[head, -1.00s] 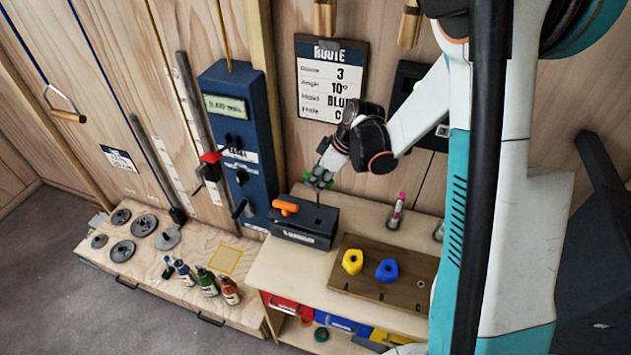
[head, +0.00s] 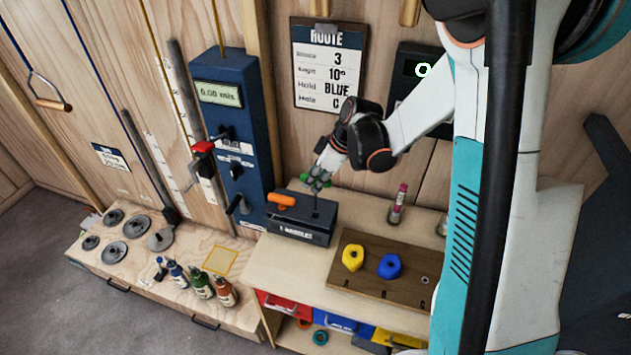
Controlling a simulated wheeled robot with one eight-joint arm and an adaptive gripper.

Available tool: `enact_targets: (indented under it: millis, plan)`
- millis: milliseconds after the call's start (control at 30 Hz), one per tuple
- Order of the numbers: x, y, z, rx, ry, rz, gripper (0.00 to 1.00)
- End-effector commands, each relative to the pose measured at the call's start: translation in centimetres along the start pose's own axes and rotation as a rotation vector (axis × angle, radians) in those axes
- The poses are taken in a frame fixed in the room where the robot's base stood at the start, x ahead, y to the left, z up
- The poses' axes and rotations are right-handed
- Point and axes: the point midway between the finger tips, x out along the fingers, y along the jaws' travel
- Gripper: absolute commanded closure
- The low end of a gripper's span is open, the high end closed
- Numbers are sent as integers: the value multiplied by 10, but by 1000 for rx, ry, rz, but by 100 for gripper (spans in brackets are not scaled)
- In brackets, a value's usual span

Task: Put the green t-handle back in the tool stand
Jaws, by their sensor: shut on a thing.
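The dark tool stand (head: 302,237) sits on the wooden bench, left of the board with climbing holds. An orange t-handle (head: 282,199) lies across the left part of its top. My gripper (head: 318,181) is above the right part of the stand, shut on the green t-handle (head: 305,179). Only bits of green show around the fingers. A thin dark shaft (head: 315,205) runs down from the gripper to the top of the stand. I cannot tell how deep its tip sits in the stand.
A brown board (head: 375,283) with a yellow hold (head: 352,257) and a blue hold (head: 389,266) lies right of the stand. A pink-capped bottle (head: 397,204) stands behind it. A blue meter box (head: 232,145) stands at the left. Bottles and discs sit on the lower bench (head: 140,280).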

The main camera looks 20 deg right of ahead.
Motion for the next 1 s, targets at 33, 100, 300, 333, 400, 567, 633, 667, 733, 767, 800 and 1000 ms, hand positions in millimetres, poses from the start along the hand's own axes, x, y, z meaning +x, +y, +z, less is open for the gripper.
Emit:
enact_targets:
  millis: [33,100,300,333,400,567,633,667,733,767,800,1000]
  plan:
    - [4,0,2,0,0,0,100]
    - [5,0,2,0,0,0,100]
    - [12,0,5,0,0,0,100]
    - [14,0,6,0,0,0,100]
    - [19,0,8,0,0,0,100]
    - [32,0,14,0,0,0,100]
    - [38,0,17,0,0,0,100]
    - [40,0,18,0,0,0,100]
    - [46,0,21,0,0,0,100]
    - [49,0,22,0,0,0,100]
    - [52,0,23,0,0,0,100]
    - [68,0,31,0,0,0,100]
